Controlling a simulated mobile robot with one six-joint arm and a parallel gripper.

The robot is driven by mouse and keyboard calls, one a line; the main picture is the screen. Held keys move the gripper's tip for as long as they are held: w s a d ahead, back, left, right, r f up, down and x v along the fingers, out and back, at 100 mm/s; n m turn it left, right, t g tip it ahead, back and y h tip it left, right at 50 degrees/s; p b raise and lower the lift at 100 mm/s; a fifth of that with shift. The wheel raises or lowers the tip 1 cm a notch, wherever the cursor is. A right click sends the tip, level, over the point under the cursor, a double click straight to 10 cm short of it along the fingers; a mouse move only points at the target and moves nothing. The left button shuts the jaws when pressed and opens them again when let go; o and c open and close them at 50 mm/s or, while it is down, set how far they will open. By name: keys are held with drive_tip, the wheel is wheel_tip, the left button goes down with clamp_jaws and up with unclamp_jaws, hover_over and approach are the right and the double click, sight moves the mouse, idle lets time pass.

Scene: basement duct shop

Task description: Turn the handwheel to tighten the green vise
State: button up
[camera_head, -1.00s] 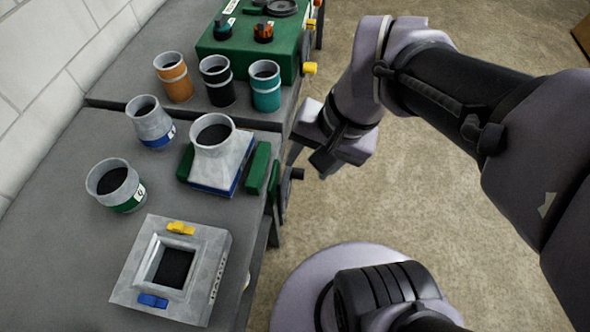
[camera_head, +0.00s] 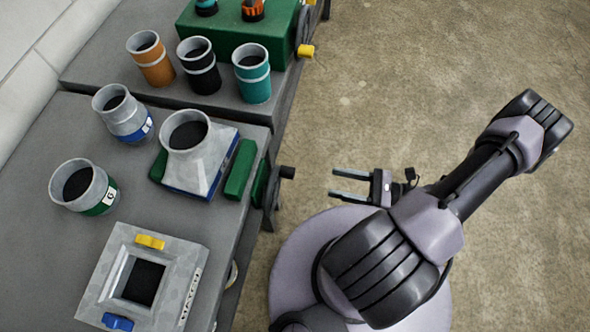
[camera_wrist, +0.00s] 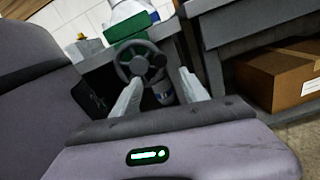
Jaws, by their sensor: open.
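The green vise (camera_head: 240,170) sits at the bench's right edge. A grey duct fitting (camera_head: 197,165) with a blue base stands between its green jaws; the head view does not show how tightly they hold it. The dark handwheel (camera_head: 270,190) with a black knob (camera_head: 287,172) is on the vise's right side, seen edge-on. In the wrist view the handwheel (camera_wrist: 119,68) shows its rim and spokes face-on. My gripper (camera_head: 334,184) is open and empty, right of the handwheel with a gap, its fingers pointing toward it. In the wrist view my gripper (camera_wrist: 160,76) has the wheel ahead, left of centre.
Several duct collars, including orange (camera_head: 152,62), black (camera_head: 199,70) and teal (camera_head: 252,78) ones, stand on the bench. A square metal frame (camera_head: 190,275) lies in front. A green box (camera_head: 228,32) is farther back. A cardboard box (camera_wrist: 275,85) shows at right.

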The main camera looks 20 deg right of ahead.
drive_tip(key=b+x, duration=0.2)
drive_tip(key=x, duration=1)
drive_tip(key=shift+w+a, duration=0.1)
drive_tip(key=shift+a, duration=0.05)
clamp_jaws()
idle(0.8)
